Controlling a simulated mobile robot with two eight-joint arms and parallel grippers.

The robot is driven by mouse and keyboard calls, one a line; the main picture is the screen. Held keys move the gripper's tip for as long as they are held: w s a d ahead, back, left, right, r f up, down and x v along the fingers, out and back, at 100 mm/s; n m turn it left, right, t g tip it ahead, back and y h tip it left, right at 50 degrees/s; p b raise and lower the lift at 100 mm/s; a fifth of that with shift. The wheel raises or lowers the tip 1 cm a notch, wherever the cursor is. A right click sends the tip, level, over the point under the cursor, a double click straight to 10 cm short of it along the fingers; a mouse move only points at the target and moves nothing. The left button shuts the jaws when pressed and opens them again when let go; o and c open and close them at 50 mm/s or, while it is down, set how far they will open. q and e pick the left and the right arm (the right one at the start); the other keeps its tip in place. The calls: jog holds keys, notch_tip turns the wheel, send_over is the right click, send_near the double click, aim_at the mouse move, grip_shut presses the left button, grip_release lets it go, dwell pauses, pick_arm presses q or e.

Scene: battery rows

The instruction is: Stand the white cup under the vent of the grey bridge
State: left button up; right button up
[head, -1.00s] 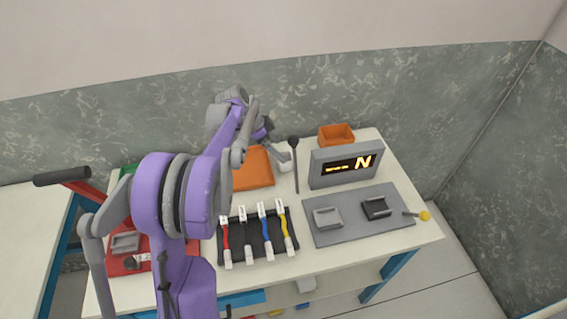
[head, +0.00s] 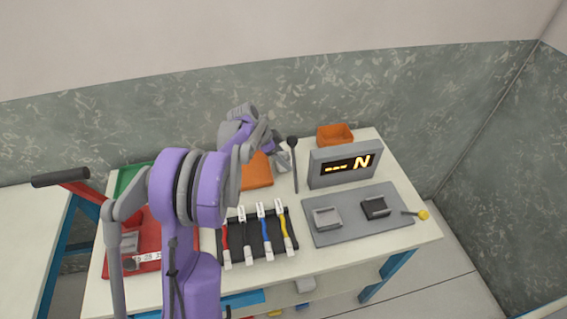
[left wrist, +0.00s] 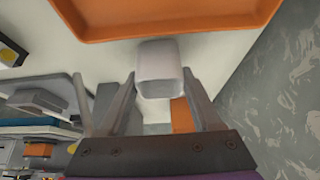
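The white cup (left wrist: 159,66) stands on the bench in the left wrist view, between the fingertips of my left gripper (left wrist: 158,80). The fingers are spread on either side of it, with what looks like a thin gap. In the head view my left gripper (head: 281,153) is behind the orange tray and hides most of the cup. A grey upright unit with a lit display (head: 322,172) stands to the right; I cannot make out a vent or tell whether it is the grey bridge. My right gripper is not in view.
The orange tray (head: 258,172) lies beside the cup. A dark stick with a round head (head: 295,165) is just right of my gripper. An orange bin (head: 335,134) stands at the back. A cable rack (head: 255,245) and grey plate (head: 350,230) lie in front.

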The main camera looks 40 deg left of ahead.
pick_arm(q)
grip_shut()
jog(key=shift+r, duration=0.1)
